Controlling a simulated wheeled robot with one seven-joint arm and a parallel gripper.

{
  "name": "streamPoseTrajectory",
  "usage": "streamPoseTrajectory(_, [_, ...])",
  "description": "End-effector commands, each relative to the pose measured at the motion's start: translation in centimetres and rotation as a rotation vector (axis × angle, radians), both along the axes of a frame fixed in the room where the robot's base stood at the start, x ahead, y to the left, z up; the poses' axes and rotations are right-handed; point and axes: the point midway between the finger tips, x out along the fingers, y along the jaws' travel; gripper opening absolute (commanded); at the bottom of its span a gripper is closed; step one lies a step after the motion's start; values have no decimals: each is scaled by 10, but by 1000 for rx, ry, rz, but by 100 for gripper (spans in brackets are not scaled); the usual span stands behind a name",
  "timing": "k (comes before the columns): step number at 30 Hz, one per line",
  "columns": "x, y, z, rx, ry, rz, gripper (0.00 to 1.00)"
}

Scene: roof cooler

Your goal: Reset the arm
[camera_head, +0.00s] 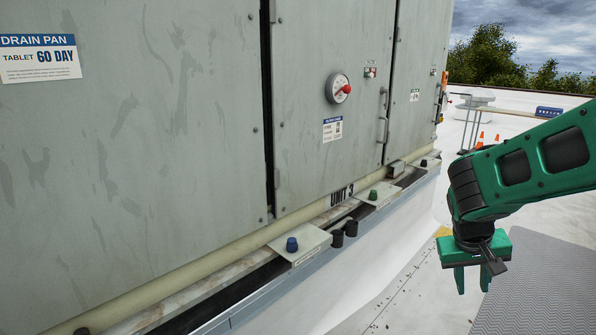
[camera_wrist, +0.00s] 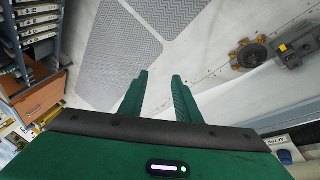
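My gripper (camera_head: 472,280) hangs at the right of the head view, its green fingers pointing down. The fingers are apart with nothing between them. In the wrist view my gripper (camera_wrist: 160,85) shows two green fingers with a clear gap and bare floor beyond. It is clear of the grey cooler cabinet (camera_head: 190,120), to the right of it.
The cabinet's ledge carries a blue knob (camera_head: 292,244) and a green knob (camera_head: 373,195). A dial with a red centre (camera_head: 338,88) is on a panel. Grey matting (camera_head: 545,285) lies on the roof. The wrist view shows a shelf rack (camera_wrist: 30,45) and grey machinery (camera_wrist: 297,45).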

Motion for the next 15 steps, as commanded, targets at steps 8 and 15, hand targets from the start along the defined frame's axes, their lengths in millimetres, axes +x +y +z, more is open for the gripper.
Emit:
streamPoseTrajectory(8, [-125, -33, 21, 212, 71, -213, 30])
streamPoseTrajectory(15, [-204, -24, 28, 354, 108, -314, 30])
